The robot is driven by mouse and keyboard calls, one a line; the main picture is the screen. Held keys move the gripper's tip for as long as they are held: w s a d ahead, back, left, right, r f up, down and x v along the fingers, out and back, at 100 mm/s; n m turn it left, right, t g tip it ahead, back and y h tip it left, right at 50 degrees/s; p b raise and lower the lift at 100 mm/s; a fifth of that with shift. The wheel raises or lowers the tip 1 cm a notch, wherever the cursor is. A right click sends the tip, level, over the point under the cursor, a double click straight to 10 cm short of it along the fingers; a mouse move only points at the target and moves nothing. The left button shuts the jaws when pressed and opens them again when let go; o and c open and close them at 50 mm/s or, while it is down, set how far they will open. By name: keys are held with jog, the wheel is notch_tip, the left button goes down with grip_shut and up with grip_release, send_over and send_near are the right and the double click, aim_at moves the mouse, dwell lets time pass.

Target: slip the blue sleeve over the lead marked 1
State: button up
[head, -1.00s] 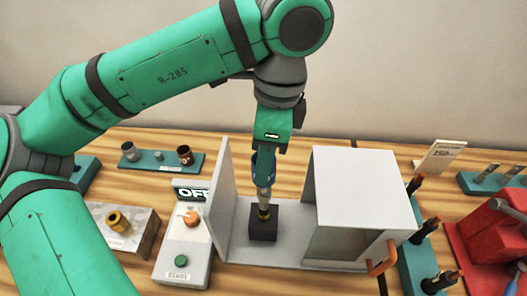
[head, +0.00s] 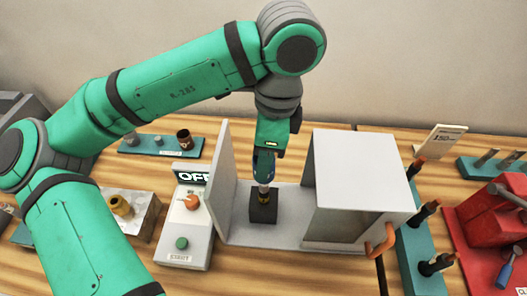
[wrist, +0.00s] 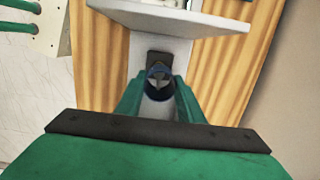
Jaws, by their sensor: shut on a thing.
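My gripper (head: 264,172) points straight down and is shut on a dark, blue-edged piece that looks like the blue sleeve (wrist: 158,78). In the wrist view, the ring-shaped piece sits between both fingers, with something pale inside it. Below it in the head view, a short pale stem with a dull yellow band rises from a black block (head: 263,210). I cannot tell whether the sleeve surrounds this stem. No number 1 can be read, so the lead's marking is unconfirmed.
The block stands in a grey fixture, between an upright wall (head: 225,180) and a white hood (head: 362,170) with an orange handle (head: 381,240). A control box (head: 185,228) showing OFF is left. A teal rack (head: 420,230) of orange-tipped black pieces is right.

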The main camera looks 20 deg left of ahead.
jog(key=shift+f, duration=3.5)
jog(key=o, duration=1.1)
jog(key=r, duration=0.7)
jog(key=d+r, duration=0.1)
jog(key=r, duration=0.2)
jog(key=shift+w+d+r, duration=0.1)
jog(key=shift+w+r, duration=0.1)
jog(key=shift+r, duration=0.1)
